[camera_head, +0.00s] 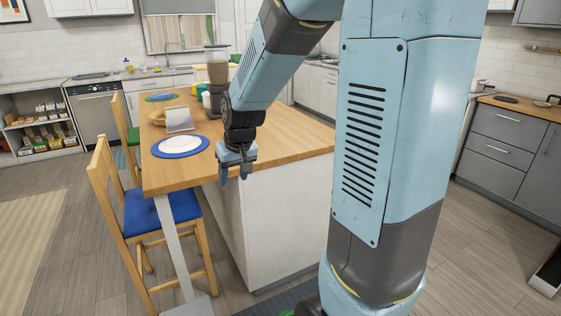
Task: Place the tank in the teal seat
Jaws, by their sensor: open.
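My gripper (235,174) is open, pointing down beside the near left edge of the wooden island top. Nothing shows between its fingers. A tall brownish see-through container with a dark lid (217,66) stands toward the far end of the island; it may be the tank, but I cannot tell for sure. I cannot make out a teal seat. My arm hides part of the island top.
The wooden island top (173,178) carries a blue-rimmed white plate (180,146), a light card-like stand (179,119), and small green, yellow and white items (203,96). A wooden chair with a blue cushion (162,207) stands at its left. Floor left of it is clear.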

